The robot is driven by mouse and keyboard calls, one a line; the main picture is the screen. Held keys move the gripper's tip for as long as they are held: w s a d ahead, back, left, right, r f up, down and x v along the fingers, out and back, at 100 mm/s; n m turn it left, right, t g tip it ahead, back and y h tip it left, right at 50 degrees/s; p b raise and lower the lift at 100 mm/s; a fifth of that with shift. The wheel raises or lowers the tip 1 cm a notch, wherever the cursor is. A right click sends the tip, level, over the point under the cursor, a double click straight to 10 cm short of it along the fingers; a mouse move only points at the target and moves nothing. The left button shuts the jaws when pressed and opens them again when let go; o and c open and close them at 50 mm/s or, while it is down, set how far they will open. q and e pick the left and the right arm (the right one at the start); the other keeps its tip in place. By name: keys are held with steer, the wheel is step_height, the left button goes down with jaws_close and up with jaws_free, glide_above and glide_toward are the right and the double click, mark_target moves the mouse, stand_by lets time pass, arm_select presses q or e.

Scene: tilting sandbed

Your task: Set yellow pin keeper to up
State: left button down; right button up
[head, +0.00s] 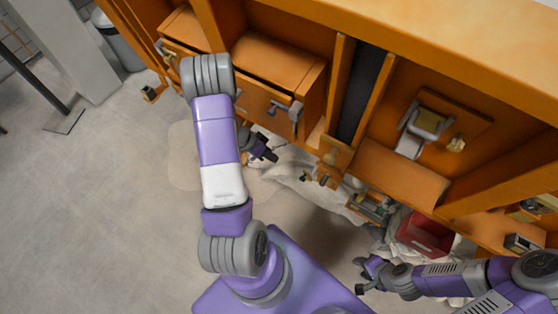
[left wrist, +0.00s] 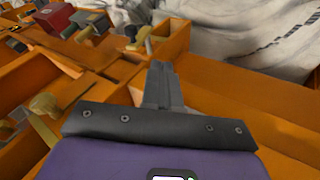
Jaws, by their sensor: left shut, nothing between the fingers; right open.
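I cannot tell for sure which part is the yellow pin keeper. In the left wrist view, a dull yellow knob (left wrist: 132,34) stands beside a thin grey stem on an orange ledge, beyond my fingertips. A second dull yellow knob (left wrist: 44,104) is at the left. In the head view, a yellowish knob (head: 457,144) sits on the right-hand orange panel. My left gripper (head: 265,149) is low in front of the orange cabinet; its grey fingers (left wrist: 161,82) are shut and empty, apart from both knobs. My right gripper (head: 362,275) is open and empty near the red bin.
The orange cabinet (head: 430,35) spans the back, with drawers and a grey handle (head: 294,112). A red bin (head: 425,235) and crumpled whitish cloth (head: 305,175) lie low beside it. The grey floor (head: 110,220) at the left is clear.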

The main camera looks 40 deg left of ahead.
arm_select(q)
steer(key=w+d+f+b, duration=0.3)
steer(key=d+f, duration=0.3)
steer(key=d, duration=0.2)
steer(key=shift+w+f+b, duration=0.2)
steer(key=shift+f+b, duration=0.15)
arm_select(e)
step_height(320, 180, down, 4)
steer(key=shift+f, duration=0.1)
arm_select(q)
steer(key=shift+d, duration=0.1)
